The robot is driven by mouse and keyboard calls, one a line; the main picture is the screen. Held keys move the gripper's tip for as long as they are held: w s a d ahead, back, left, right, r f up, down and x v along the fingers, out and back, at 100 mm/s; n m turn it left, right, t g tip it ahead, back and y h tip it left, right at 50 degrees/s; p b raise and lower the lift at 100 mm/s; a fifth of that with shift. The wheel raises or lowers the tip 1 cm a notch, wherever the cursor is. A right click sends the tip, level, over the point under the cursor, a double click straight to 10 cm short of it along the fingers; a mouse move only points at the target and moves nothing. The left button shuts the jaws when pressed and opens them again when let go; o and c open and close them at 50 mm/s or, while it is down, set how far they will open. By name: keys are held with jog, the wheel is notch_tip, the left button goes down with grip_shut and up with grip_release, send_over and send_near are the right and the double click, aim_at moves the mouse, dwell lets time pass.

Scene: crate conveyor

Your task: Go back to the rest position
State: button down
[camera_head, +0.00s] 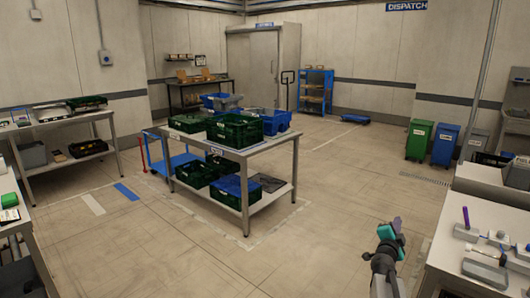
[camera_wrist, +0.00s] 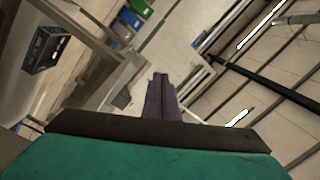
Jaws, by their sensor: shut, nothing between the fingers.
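My gripper (camera_head: 397,224) is at the lower right in the head view, raised above the floor and left of the right-hand bench. Its purple fingers point upward there. In the wrist view the fingers (camera_wrist: 161,98) are together in the middle, with nothing between them. The wrist view is strongly tilted and shows the benches and bins at an angle.
A steel table (camera_head: 246,215) with green and blue crates stands in the middle. A white bench (camera_head: 440,262) with small items is close on my gripper's right. Green (camera_head: 418,140) and blue (camera_head: 445,144) bins stand beyond it. Open floor (camera_head: 330,200) lies between table and bench.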

jog(key=w+a+f+n+t+y, duration=0.1)
jog(key=w+a+f+n+y, duration=0.15)
jog(key=a, duration=0.35)
jog(key=w+a+f+n+y, duration=0.1)
jog(key=a+f+n+y, duration=0.2)
jog(key=a, duration=0.3)
jog(key=s+a+f+n+g+y, duration=0.4)
jog(key=s+a+f+n, duration=0.1)
jog(key=a+f, duration=0.5)
jog(key=s+a+f+n+g+y, duration=0.4)
jog(key=a+f, duration=0.4)
jog(key=a, duration=0.5)
jog(key=s+a+f+n+g+h, duration=0.15)
jog(key=s+f+g, duration=0.25)
jog(key=s, duration=0.6)
jog(key=s+a+f+n+g, duration=0.3)
jog(key=s+f, duration=0.1)
jog(key=s, duration=0.6)
jog(key=s+f+g, duration=0.2)
jog(key=s+f, duration=0.7)
jog(key=s, duration=0.3)
jog(key=s+f+g, duration=0.3)
jog(key=s+f, duration=0.6)
jog(key=s, duration=0.3)
jog(key=shift+s+a+f+g, duration=0.15)
jog(key=shift+s+f+g, duration=0.05)
jog(key=shift+g, duration=0.1)
